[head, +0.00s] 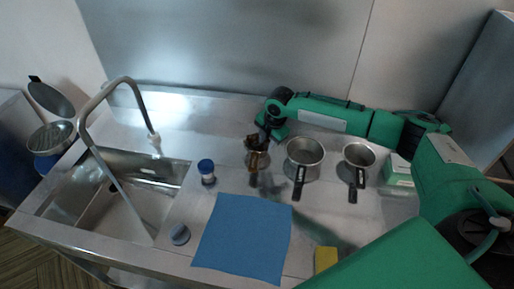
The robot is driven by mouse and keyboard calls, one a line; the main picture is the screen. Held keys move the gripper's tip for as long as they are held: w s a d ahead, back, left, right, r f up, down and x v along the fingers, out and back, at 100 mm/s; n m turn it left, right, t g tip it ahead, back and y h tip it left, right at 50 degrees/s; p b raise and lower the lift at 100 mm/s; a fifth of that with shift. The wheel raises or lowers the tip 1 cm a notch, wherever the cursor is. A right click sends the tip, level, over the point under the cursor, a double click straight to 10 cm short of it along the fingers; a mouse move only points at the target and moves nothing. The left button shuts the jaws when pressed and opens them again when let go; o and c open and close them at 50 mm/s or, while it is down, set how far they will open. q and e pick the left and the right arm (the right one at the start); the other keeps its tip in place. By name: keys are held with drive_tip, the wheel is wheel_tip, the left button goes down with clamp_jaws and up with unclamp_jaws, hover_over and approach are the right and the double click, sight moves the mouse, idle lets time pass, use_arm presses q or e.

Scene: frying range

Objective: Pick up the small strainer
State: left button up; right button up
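The middle vessel (305,152) is the largest, with a black handle toward the front. The right vessel (359,155) is a little smaller, also with a black handle. I cannot tell for sure which is the small strainer. My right gripper (258,143) reaches along the back and points down at the left vessel. Its fingers are too small to read. My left gripper is out of view.
A sink with a tall faucet (86,125) is at the left. The back wall is close.

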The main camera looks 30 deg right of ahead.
sight(265, 151)
drive_tip(key=shift+f+p, duration=0.35)
drive_tip(key=shift+f, duration=0.05)
drive_tip(key=p+x, duration=0.2)
drive_tip(key=x, duration=0.2)
drive_tip(key=shift+f, duration=0.4)
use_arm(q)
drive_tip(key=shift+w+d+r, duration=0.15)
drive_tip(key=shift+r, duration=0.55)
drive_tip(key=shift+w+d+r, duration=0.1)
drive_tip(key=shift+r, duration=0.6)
use_arm(e)
clamp_jaws()
